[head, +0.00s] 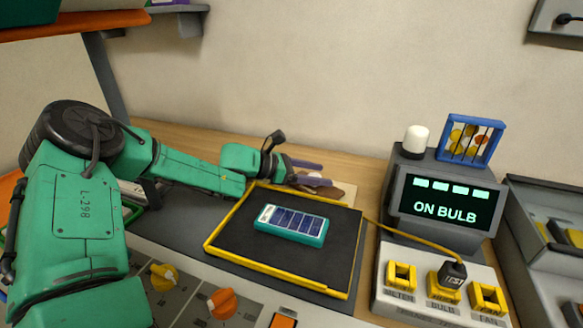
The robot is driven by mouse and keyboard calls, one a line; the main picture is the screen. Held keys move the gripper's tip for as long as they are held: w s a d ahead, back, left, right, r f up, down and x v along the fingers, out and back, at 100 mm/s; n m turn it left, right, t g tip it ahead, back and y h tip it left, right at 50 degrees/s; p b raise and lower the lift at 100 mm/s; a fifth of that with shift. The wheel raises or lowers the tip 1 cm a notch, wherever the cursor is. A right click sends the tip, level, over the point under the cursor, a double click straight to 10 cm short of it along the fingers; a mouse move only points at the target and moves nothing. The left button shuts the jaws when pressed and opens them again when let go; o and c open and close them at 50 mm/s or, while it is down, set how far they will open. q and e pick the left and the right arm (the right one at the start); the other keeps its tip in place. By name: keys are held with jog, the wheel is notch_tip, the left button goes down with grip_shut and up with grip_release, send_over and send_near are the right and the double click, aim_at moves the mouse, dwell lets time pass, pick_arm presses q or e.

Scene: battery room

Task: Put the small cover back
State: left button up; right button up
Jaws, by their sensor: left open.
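A teal case (318,230) lies on a black mat with a yellow rim (335,265). Its upper face shows several dark blue cells in a pale frame; I cannot tell whether these are batteries in an open bay. My left gripper (318,173) is open beyond the mat's far edge, its fingers pointing right. A brown, flattish object (328,190) lies just in front of the fingers, on a pale sheet (348,194); I cannot tell whether it is the small cover or whether the fingers touch it. No other cover is clearly visible. My right gripper is out of view.
A tester (448,204) reading "ON BULB" stands right of the mat. A plug marked TEST (453,273) sits at the middle socket, its yellow cable running to the mat. Yellow (163,277) and orange (222,303) knobs are in front. Grey trays (555,230) stand far right.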

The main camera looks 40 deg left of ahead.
pick_arm(q)
jog(key=p+v, duration=0.1)
jog(key=v, duration=0.7)
jog(key=shift+s+a+r+p, duration=0.2)
jog(key=shift+a+r+p, duration=0.05)
jog(key=shift+a+p, duration=0.05)
jog(key=shift+s+a, duration=0.25)
jog(key=shift+s, duration=0.1)
jog(key=shift+r, duration=0.1)
